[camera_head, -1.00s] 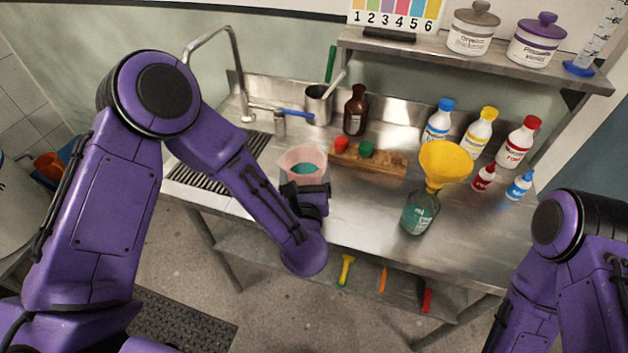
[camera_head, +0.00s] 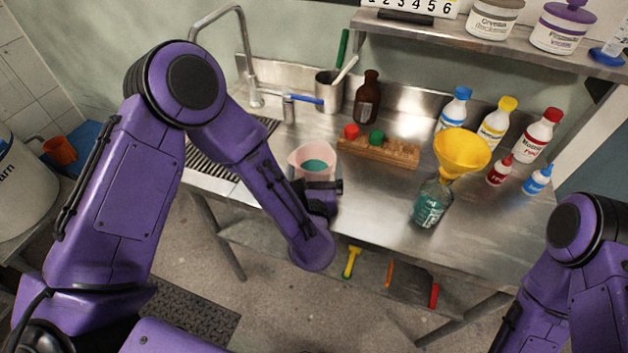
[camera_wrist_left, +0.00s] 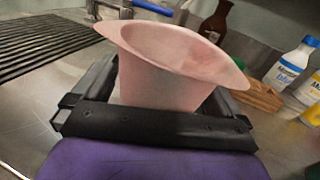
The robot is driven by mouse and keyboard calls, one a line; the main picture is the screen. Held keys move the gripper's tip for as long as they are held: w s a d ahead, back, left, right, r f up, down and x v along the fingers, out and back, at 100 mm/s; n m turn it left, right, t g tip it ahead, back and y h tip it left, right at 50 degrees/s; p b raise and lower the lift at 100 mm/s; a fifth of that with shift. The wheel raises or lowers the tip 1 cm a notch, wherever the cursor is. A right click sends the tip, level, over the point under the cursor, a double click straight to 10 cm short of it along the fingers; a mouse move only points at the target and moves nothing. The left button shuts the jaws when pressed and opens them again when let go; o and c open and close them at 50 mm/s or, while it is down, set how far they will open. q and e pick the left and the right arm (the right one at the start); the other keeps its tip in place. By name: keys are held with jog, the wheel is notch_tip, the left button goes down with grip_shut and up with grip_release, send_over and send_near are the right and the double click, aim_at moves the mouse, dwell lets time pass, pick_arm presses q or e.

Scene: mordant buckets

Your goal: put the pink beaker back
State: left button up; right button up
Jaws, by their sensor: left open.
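The pink beaker (camera_head: 312,160), with teal liquid inside, appears to stand upright on the steel counter near the drain grid. Its lower part is hidden by my gripper. My left gripper (camera_head: 322,184) is open at the beaker's near side. In the left wrist view, the beaker (camera_wrist_left: 170,75) fills the middle, with one dark finger on each side of it. I cannot tell whether the fingers touch it. My right arm shows at the right edge, but its gripper is out of view.
A glass bottle (camera_head: 430,203) with a yellow funnel (camera_head: 461,152) stands to the right. A wooden rack (camera_head: 378,151) with red and green caps lies behind. A brown bottle (camera_head: 367,98), several dye bottles and a faucet (camera_head: 250,60) stand along the back. Counter between beaker and funnel bottle is clear.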

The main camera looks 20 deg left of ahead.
pick_arm(q)
jog(key=b+v, duration=0.4)
jog(key=v, duration=0.8)
